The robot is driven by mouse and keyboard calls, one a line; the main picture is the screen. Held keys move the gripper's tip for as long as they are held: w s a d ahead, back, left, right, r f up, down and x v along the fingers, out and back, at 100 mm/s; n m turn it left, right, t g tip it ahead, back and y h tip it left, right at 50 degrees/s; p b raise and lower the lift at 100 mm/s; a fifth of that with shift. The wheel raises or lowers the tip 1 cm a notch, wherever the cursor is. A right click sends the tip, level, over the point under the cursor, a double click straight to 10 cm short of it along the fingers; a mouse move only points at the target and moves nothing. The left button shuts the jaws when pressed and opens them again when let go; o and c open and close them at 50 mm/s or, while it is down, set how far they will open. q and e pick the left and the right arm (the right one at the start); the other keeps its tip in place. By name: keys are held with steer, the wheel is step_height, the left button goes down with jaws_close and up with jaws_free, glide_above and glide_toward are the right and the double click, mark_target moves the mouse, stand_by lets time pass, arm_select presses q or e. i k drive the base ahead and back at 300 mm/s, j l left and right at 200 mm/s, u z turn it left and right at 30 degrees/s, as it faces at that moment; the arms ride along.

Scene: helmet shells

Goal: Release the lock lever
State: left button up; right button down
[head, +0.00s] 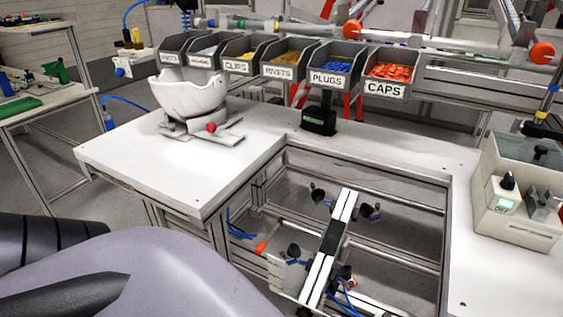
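A white helmet shell (190,97) sits open side up on a grey fixture (185,127) at the left part of the white worktable. A small red knob (211,127) shows at the front of the fixture, below the shell; it may belong to the lock lever, but the lever's shape and position are too small to tell. Neither of my grippers is in view. Dark links of mine show at the lower left, well short of the fixture.
Labelled bins stand behind the table, including plugs (329,80) and caps (386,91). A black device (319,121) with a green display stands near the back edge. A grey machine (518,195) is at right. The left worktop's front is clear.

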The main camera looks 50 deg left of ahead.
mark_target(262, 247)
steer(key=u, duration=1.65)
